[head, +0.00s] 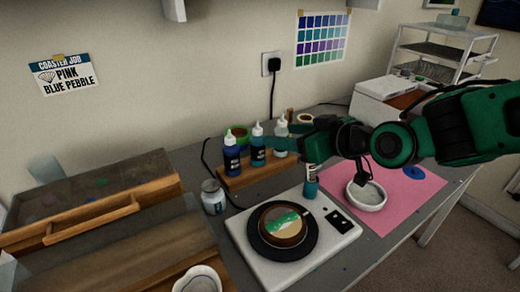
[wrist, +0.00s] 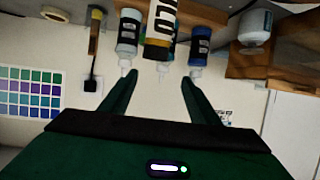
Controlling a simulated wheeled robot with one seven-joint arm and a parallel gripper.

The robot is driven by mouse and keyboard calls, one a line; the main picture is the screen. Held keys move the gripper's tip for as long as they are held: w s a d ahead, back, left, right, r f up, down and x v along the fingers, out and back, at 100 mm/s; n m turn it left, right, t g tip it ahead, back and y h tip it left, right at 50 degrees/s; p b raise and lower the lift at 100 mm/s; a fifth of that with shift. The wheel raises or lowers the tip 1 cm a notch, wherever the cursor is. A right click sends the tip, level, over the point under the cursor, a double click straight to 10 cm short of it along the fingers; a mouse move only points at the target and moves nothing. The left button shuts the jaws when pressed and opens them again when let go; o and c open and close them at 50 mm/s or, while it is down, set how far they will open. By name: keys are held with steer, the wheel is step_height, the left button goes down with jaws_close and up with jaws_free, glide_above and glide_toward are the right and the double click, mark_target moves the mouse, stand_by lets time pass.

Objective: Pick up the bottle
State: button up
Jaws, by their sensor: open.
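My gripper (head: 296,143) is open. It reaches left over the table, at the right end of the row of bottles. In the wrist view, which is upside down, the gripper's two green fingers (wrist: 158,80) are spread with nothing seen clasped. A bottle with a black-and-white label (wrist: 160,22) shows near and central, beyond the fingertips and partly cut off. In the head view, the dark blue bottle (head: 231,158) and teal bottle (head: 257,150) stand upright on a wooden rack. A pale-capped bottle (head: 281,127) is partly hidden.
A small teal container (head: 311,187) stands below my gripper. A white scale (head: 335,238) holds a round dark mould (head: 283,228). A white dish (head: 366,196) sits on a pink mat (head: 418,184). A jar (head: 213,198) and wooden trays (head: 80,222) are left.

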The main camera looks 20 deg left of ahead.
mark_target(261, 133)
steer(key=shift+s+x, duration=0.1)
steer(key=shift+x, duration=0.95)
steer(key=shift+s+x, duration=0.15)
steer(key=shift+x, duration=3.35)
steer(key=shift+r, duration=0.1)
jaws_close()
